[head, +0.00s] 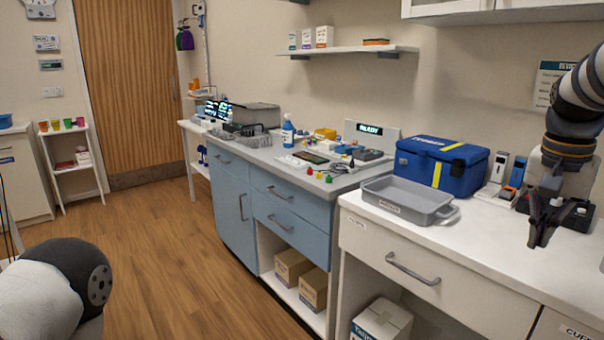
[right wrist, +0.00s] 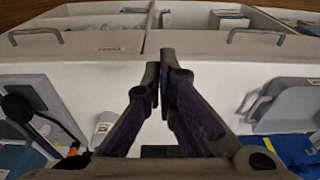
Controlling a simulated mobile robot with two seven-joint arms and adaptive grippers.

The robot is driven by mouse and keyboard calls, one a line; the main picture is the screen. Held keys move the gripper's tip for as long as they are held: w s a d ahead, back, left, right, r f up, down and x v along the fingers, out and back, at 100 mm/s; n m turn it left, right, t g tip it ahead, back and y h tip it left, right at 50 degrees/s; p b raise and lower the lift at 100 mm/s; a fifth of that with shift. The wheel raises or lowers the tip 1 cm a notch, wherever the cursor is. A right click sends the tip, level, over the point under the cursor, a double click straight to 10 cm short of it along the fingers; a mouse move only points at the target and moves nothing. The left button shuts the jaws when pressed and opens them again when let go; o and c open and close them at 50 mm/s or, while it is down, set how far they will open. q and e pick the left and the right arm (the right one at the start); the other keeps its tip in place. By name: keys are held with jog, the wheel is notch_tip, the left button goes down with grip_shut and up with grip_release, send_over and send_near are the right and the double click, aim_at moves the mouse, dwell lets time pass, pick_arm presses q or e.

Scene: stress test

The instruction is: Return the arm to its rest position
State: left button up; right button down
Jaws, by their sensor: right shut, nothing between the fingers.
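My right arm comes in from the right edge of the head view. Its dark gripper (head: 538,242) points down over the white counter (head: 480,245). In the right wrist view the two fingers of the right gripper (right wrist: 160,65) meet at their tips, shut and empty, above the white counter top near its front edge. A rounded white and dark part of my left arm (head: 70,290) shows at the lower left of the head view. The left gripper is not in view.
A grey tray (head: 400,212) and a blue case with a yellow stripe (head: 475,175) stand on the counter left of the right gripper. Small devices (head: 497,168) stand behind. A blue-fronted cabinet (head: 290,225) lies further left. The wooden floor (head: 180,270) is clear.

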jog(key=s+a+f+n+g, duration=0.15)
jog(key=s+f, duration=0.25)
jog(key=f, duration=0.9)
jog(key=s+a+f+n, duration=0.15)
jog(key=s+f, duration=0.25)
jog(key=f, duration=0.8)
jog(key=s+a+f+n, duration=0.2)
jog(key=s+a+f, duration=0.2)
jog(key=s, duration=0.6)
jog(key=s+a+f+n+g+y, duration=0.1)
jog(key=s+a+f, duration=0.3)
jog(key=s, duration=0.6)
jog(key=s+a+f+n, duration=0.3)
jog(key=s+a+f, duration=0.1)
jog(key=s, duration=0.5)
jog(key=shift+s+a+n+y, duration=0.3)
jog(key=shift+s+a+n, duration=0.1)
jog(key=shift+a, duration=0.5)
